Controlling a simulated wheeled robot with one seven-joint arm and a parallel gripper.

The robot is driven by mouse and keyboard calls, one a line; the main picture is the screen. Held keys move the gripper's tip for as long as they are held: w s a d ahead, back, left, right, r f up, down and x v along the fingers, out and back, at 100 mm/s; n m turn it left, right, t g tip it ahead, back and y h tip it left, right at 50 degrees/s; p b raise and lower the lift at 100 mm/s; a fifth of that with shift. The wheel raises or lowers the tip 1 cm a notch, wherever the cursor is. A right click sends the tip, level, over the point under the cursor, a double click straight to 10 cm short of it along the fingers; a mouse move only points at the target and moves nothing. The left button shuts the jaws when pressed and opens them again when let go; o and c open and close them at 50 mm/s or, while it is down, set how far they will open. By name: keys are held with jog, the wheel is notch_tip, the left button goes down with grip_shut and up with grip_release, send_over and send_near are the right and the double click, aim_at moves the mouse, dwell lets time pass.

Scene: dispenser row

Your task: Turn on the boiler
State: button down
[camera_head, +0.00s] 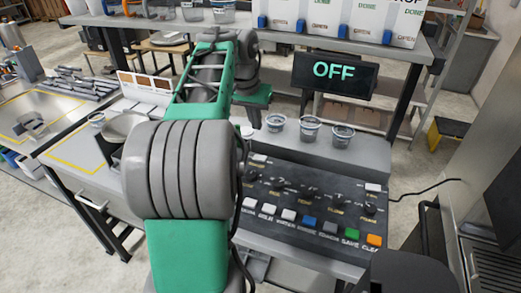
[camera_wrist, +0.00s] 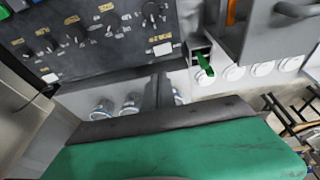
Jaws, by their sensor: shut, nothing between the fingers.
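A black display (camera_head: 335,75) reads OFF in green letters, above the dark control panel (camera_head: 290,185) with its knobs and coloured buttons. The panel also shows at the top left in the wrist view (camera_wrist: 85,62). A small green lever (camera_wrist: 205,68) sticks out of a grey housing beside the panel's corner in the wrist view. In the head view my arm hides that spot. My gripper (camera_head: 253,116) is shut and empty near the panel's far left corner, apart from the lever; its fingertips are hard to make out. Which part is the boiler is not clear.
Several clear cups (camera_head: 276,122) stand on the grey ledge behind the panel. A worktable (camera_head: 45,120) with yellow outlines is at the left. A dark machine (camera_head: 490,230) stands at the right. White boxes (camera_head: 385,20) stand on the back shelf.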

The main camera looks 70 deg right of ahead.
aim_at(264, 158)
jog(key=x, duration=0.4)
jog(key=p+x, duration=0.1)
jog(key=x, duration=0.4)
jog(key=a+x, duration=0.1)
jog(key=x, duration=0.3)
jog(key=shift+s+f, duration=0.15)
jog(key=shift+f, duration=0.1)
jog(key=shift+d+f, duration=0.1)
jog(key=shift+f, duration=0.1)
jog(key=shift+s+f+b, duration=0.2)
jog(key=shift+f+b, duration=0.15)
jog(key=shift+f, duration=0.1)
jog(key=shift+r, duration=0.2)
jog(key=shift+w, duration=0.15)
